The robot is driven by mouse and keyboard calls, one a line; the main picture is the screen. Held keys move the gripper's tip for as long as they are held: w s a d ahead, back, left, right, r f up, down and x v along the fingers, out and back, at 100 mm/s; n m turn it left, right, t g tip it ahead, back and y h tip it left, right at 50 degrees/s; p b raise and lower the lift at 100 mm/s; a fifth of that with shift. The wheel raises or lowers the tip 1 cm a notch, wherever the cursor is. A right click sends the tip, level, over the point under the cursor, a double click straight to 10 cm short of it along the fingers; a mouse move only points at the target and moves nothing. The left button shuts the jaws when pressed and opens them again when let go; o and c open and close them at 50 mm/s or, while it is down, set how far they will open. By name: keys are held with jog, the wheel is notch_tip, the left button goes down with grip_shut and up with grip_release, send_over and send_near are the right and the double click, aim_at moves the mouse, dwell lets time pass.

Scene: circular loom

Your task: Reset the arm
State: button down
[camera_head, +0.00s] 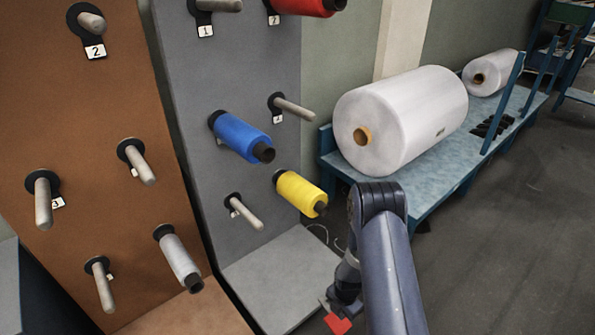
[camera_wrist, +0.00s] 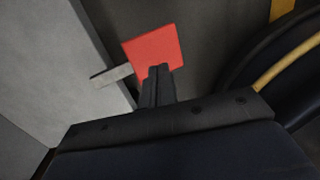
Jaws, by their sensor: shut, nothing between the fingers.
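My gripper (camera_wrist: 158,72) is shut and empty in the wrist view. A flat red square (camera_wrist: 155,52) shows right at its fingertips, with a short grey metal strip (camera_wrist: 112,75) to its left. I cannot tell whether these two are fixed to the gripper or lie behind it. In the head view my arm reaches down at the lower middle, and my gripper (camera_head: 335,306) is low, just right of the grey stand's base. The red square (camera_head: 338,324) shows there below it. The fingers themselves are not clear in the head view.
A brown board (camera_head: 75,125) and a grey board (camera_head: 240,80) carry pegs. The grey one holds blue (camera_head: 238,136), yellow (camera_head: 300,193) and red (camera_head: 300,5) spools; the brown one a white spool (camera_head: 180,260). A blue bench (camera_head: 425,180) bears large white rolls (camera_head: 410,115). Floor (camera_head: 500,250) is clear at right.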

jog(key=w+a+r+m+t+p, duration=0.1)
jog(key=w+r+t+p, duration=0.3)
jog(key=r, duration=1.1)
jog(key=w+a+r+m+t+p, duration=0.1)
jog(key=w+r+p, duration=0.45)
jog(key=r, duration=1.05)
jog(key=w+r+m+t+p, duration=0.1)
jog(key=w+r+t+p, duration=0.3)
jog(key=r, duration=1.1)
jog(key=w+a+r+m+t+y+p, duration=0.1)
jog(key=a+r+t+p, duration=0.1)
jog(key=r, duration=1.3)
jog(key=w+a+r+m+t+p, duration=0.1)
jog(key=r+t+p, duration=0.2)
jog(key=r, duration=1.3)
jog(key=shift+a+y+p, duration=0.4)
jog(key=shift+p, duration=0.1)
jog(key=shift+s, duration=0.1)
